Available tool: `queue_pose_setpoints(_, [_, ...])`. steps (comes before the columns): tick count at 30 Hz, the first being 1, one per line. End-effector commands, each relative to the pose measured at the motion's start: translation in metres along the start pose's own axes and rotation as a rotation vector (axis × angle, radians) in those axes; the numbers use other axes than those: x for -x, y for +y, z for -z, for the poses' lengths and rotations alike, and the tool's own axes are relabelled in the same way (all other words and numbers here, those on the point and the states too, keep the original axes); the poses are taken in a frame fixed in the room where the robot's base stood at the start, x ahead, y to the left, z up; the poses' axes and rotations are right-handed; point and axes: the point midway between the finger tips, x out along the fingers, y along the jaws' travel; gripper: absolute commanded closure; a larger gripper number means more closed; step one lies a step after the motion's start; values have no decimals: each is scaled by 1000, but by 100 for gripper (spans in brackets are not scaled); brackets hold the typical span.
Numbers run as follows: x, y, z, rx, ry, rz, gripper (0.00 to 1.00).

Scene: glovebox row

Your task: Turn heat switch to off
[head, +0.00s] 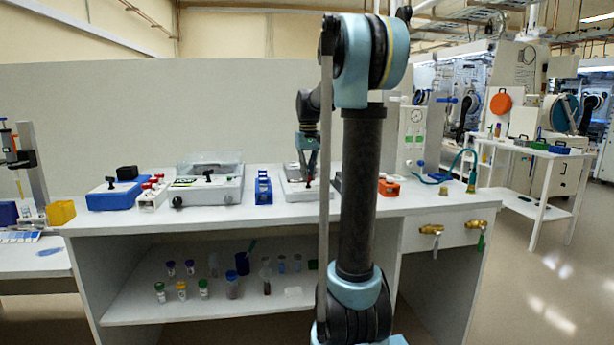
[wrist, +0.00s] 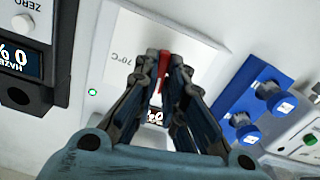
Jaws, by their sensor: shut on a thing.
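The heat switch shows in the wrist view as a small red lever (wrist: 165,57) on a white panel (wrist: 120,50) marked 70°C. My gripper (wrist: 164,72) is shut on the red lever, with a fingertip on either side of it. In the head view my gripper (head: 308,178) is down at the white heater unit (head: 297,194) on the bench, partly behind my arm. Which position the switch is in cannot be told.
A blue rack (head: 264,188) stands left of the unit, beside a white instrument (head: 208,188). An orange block (head: 389,188) sits to the right. In the wrist view a dark-faced device (wrist: 42,60) is at left and a blue rack (wrist: 245,93) at right.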

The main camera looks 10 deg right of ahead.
Motion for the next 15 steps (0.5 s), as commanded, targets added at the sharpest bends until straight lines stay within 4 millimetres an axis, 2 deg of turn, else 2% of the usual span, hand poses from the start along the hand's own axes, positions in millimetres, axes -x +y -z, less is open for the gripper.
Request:
queue_pose_setpoints(6, [1,0,1,130,1,0,100])
queue_pose_setpoints(15, [1,0,1,217,1,-1,100])
